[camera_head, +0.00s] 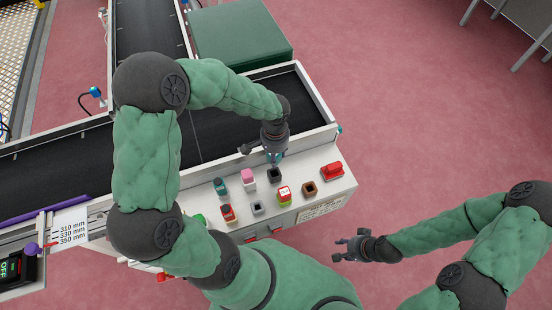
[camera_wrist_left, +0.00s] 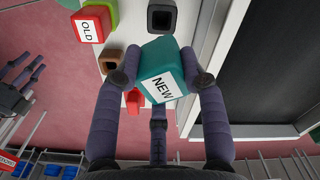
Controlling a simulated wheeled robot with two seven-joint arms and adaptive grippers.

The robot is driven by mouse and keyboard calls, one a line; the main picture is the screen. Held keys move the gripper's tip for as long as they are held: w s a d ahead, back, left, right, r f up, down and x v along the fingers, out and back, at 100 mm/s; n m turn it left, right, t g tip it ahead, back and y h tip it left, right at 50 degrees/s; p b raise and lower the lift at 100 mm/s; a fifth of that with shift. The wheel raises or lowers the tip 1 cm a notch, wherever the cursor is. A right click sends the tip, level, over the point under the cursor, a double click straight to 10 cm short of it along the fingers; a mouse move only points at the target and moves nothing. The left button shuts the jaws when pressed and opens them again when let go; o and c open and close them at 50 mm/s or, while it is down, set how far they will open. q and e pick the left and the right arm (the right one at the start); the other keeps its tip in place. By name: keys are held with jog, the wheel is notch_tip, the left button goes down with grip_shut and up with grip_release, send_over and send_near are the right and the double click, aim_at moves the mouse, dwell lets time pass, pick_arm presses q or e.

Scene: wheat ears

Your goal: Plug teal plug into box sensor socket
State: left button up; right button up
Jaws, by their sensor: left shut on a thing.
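My left gripper (camera_head: 274,150) is shut on the teal plug (camera_head: 276,158), held above the white panel (camera_head: 333,198). In the left wrist view the teal plug (camera_wrist_left: 157,60) is a teal block with a white "NEW" label, between the fingers. A dark square socket (camera_head: 274,175) is just below the plug; it also shows in the left wrist view (camera_wrist_left: 161,15). A grey socket (camera_head: 257,208) and a brown socket (camera_head: 310,188) are nearby. I cannot tell which is the box sensor's. My right gripper (camera_head: 350,245) is open and empty, off the panel's right side.
Other blocks on the panel are a teal one (camera_head: 220,186), a pink one (camera_head: 247,175), a red one labelled "OLD" (camera_head: 228,212), a red-and-green one (camera_head: 284,194) and a red one (camera_head: 332,171). A black conveyor (camera_head: 215,130) runs behind.

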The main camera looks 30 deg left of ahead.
pick_arm(q)
jog(key=shift+a, duration=0.1)
dwell(0.4)
jog(key=shift+f+b, duration=2.35)
jog(key=shift+f, duration=0.55)
jog(key=shift+f, duration=0.1)
jog(key=shift+f+b, duration=0.35)
jog(key=shift+b, duration=0.1)
jog(key=shift+f+b, duration=1.3)
jog(key=shift+f, duration=0.3)
jog(key=o, duration=1.3)
jog(key=shift+c, duration=0.2)
